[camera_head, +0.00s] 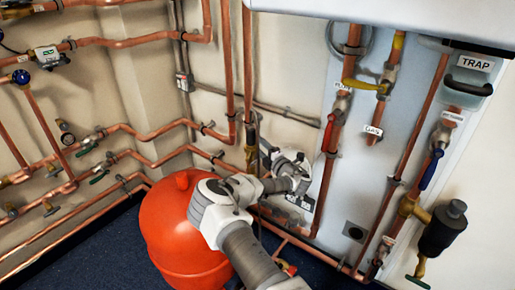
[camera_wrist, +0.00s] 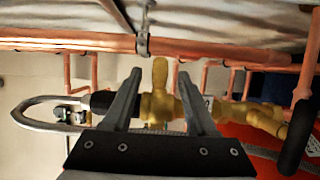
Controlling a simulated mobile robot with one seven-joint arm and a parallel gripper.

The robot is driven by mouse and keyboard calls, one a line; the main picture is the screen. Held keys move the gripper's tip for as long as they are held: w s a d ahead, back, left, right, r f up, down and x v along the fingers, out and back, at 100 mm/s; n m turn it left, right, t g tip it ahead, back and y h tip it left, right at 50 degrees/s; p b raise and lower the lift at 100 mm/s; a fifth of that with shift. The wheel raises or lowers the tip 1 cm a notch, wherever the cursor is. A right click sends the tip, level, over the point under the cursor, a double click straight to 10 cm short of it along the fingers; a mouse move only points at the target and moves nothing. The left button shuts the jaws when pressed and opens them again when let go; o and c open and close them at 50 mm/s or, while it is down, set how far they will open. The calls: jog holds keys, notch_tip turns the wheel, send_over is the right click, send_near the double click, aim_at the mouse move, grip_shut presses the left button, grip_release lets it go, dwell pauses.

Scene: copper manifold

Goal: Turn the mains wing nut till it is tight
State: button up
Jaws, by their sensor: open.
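In the wrist view, a brass fitting (camera_wrist: 158,105) lies across the picture between and beyond my fingers. An upright brass wing (camera_wrist: 159,75), apparently the mains wing nut, rises from it between my fingertips. My gripper (camera_wrist: 159,76) is open, with one finger on each side of the wing and a visible gap on both sides. No contact shows. In the head view my gripper is near the wall by the brass fitting (camera_head: 251,157) on the vertical copper pipe; its fingertips and the wing are not clear there.
A red vessel (camera_head: 172,235) stands close beside my arm. Copper pipes (camera_wrist: 60,42) run just beyond my fingertips. A braided hose (camera_wrist: 30,108) loops at left in the wrist view.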

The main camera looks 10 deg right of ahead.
jog(key=shift+x, duration=0.9)
grip_shut()
dwell(0.9)
